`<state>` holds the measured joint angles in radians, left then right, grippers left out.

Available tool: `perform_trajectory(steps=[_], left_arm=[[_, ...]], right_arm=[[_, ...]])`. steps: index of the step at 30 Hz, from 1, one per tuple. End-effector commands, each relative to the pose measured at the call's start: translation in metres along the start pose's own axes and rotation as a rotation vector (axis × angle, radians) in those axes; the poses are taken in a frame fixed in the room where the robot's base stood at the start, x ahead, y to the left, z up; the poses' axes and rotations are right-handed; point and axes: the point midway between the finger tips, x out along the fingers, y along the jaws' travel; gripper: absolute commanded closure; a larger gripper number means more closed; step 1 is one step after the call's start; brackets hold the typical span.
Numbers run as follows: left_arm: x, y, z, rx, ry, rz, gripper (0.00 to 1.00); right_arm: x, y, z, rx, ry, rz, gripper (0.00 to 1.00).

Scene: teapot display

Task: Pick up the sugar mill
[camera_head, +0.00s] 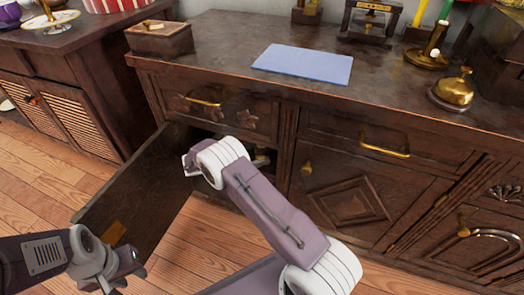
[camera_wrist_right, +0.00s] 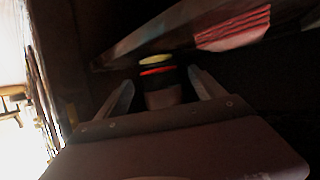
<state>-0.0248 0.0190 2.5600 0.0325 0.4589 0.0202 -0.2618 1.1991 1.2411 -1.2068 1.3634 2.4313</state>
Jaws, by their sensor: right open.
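In the right wrist view, a dark upright cylinder (camera_wrist_right: 163,98) with a pale yellow top and a red band stands in deep shadow; it looks like the sugar mill, but the dimness leaves this unsure. My right gripper (camera_wrist_right: 161,78) is open, with one finger on each side of the cylinder in the picture. I cannot tell whether they touch it. In the head view my right arm reaches into the open lower cabinet, and its wrist hides most of the inside. My left gripper (camera_head: 122,268) is low at the left, near the open cabinet door (camera_head: 145,190); its jaws are unclear.
The open door stands left of my right wrist, and the cabinet frame is close around it. A red striped thing (camera_wrist_right: 232,27) shows above the cylinder. On the countertop are a wooden box (camera_head: 160,40), a blue mat (camera_head: 303,64) and a brass bell (camera_head: 455,90).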

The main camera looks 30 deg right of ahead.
Motion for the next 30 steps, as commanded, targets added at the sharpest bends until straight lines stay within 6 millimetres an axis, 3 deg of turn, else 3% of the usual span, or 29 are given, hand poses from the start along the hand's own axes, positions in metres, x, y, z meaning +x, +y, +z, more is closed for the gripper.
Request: perform_trajectory(steps=[9, 19, 27, 30], left_arm=[[0.033, -0.001, 0.003, 0.0, 0.0, 0.0, 0.64], [0.035, -0.001, 0.004, 0.0, 0.0, 0.0, 0.64], [0.035, -0.001, 0.004, 0.0, 0.0, 0.0, 0.64], [0.035, -0.001, 0.004, 0.0, 0.0, 0.0, 0.64]], right_arm=[[0.049, 0.001, -0.012, 0.002, -0.001, 0.002, 0.21], [0.053, 0.0, -0.018, -0.001, -0.001, 0.0, 0.21], [0.053, 0.0, -0.018, -0.001, -0.001, 0.0, 0.96], [0.053, 0.0, -0.018, 0.0, 0.0, 0.0, 1.0]])
